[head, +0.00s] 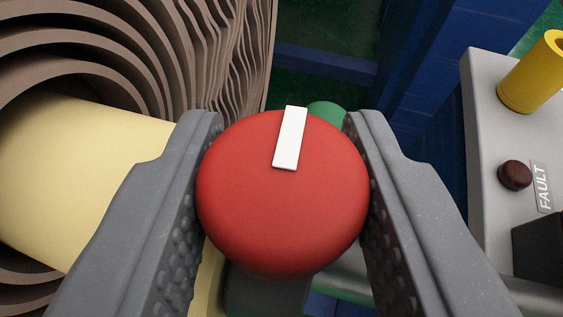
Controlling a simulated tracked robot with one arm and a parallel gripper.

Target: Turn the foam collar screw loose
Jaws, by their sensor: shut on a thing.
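A round red knob (270,215) with a white marker bar (291,138) on its face fills the middle of the head view. The bar points up and slightly right. My gripper (283,200) is shut on the red knob, with one grey studded finger against its left side and one against its right. A pale yellow cylinder (70,165), which looks like the foam collar, lies behind the left finger. The knob hides whatever it is mounted on.
Brown wavy layers (150,45) surround the yellow cylinder at left. A grey panel (483,130) at right carries a yellow cylinder (528,80), a dark red button (514,175) and a "FAULT" label (543,187). A green part (326,112) and blue beams (325,62) lie behind.

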